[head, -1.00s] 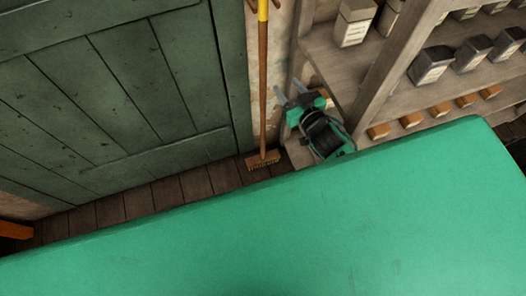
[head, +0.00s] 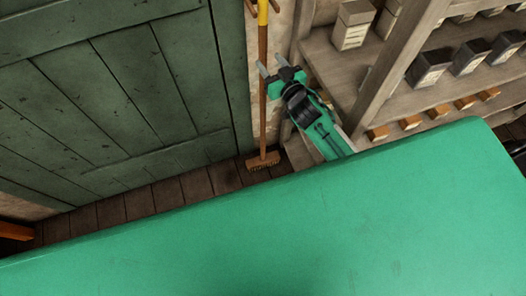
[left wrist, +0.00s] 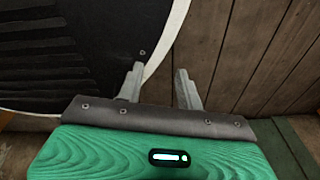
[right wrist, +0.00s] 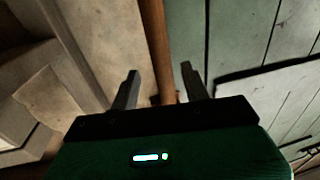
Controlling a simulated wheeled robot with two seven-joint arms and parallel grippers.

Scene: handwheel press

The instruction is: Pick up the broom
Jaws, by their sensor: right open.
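The broom (head: 263,110) stands upright by the wall beside the green door, its brown handle marked by a yellow band. Its brush head (head: 263,160) rests near the floor. My right gripper (head: 271,65) is open at the handle's upper part, just below the yellow band. In the right wrist view the handle (right wrist: 153,45) runs down between the two spread fingers (right wrist: 158,72); I cannot tell whether it is inside the jaws or just beyond them. My left gripper (left wrist: 158,78) is open and empty above the plank floor, out of the head view.
A green door (head: 110,100) is left of the broom. A wooden shelf (head: 385,70) with boxes and tins stands close on the right, near my right arm. Dark floor planks (head: 170,192) are clear below the door.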

